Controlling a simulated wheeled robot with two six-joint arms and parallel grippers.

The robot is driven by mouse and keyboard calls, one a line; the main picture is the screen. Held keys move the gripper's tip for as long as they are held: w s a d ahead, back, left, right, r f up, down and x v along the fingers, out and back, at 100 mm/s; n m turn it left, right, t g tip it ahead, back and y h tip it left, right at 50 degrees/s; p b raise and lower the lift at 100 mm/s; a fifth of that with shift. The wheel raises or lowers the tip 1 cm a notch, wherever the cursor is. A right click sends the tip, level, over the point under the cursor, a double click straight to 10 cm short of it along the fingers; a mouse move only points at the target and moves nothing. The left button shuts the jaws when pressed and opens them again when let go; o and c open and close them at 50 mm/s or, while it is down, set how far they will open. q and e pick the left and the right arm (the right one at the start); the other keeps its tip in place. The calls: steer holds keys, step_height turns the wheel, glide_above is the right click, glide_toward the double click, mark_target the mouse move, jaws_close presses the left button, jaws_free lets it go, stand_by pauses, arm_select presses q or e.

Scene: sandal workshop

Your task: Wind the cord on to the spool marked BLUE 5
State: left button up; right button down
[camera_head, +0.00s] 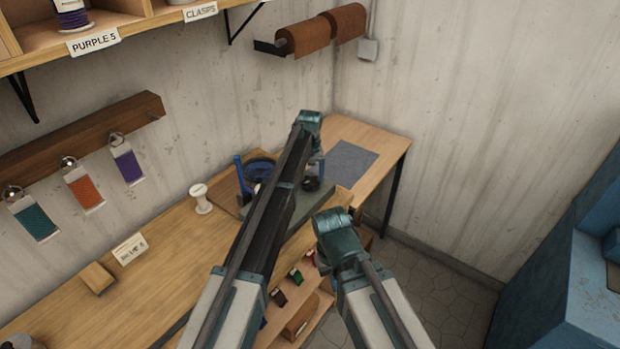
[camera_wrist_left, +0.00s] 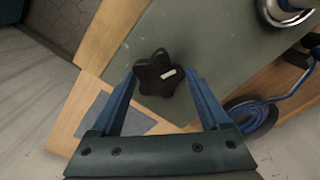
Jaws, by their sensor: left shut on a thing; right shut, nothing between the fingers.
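A black star-shaped knob (camera_wrist_left: 155,74) on a grey-green bench plate (camera_wrist_left: 210,35) sits between the fingertips of my left gripper (camera_wrist_left: 160,76), which is shut on it. In the head view the knob (camera_head: 311,184) shows below my left wrist.
A grey mat (camera_head: 351,161) lies on the bench's far end. A wood block (camera_head: 97,278) is at the near left. Coloured tags (camera_head: 84,189) hang on the wall rail. A shelf bin (camera_head: 281,299) is under the bench edge. A blue cabinet (camera_head: 575,270) stands right; floor between is free.

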arm_select(q)
steer(key=m, duration=0.4)
steer(key=shift+m, duration=0.3)
steer(key=m, duration=0.5)
steer(key=shift+w+m, duration=0.1)
steer(key=shift+m, duration=0.2)
steer(key=m, duration=0.4)
steer(key=shift+m, duration=0.3)
steer(key=m, duration=0.4)
steer(key=shift+d, duration=0.1)
steer(key=m, duration=0.9)
steer(key=shift+m, duration=0.3)
steer(key=m, duration=0.4)
steer(key=shift+d, duration=0.1)
steer(key=shift+m, duration=2.5)
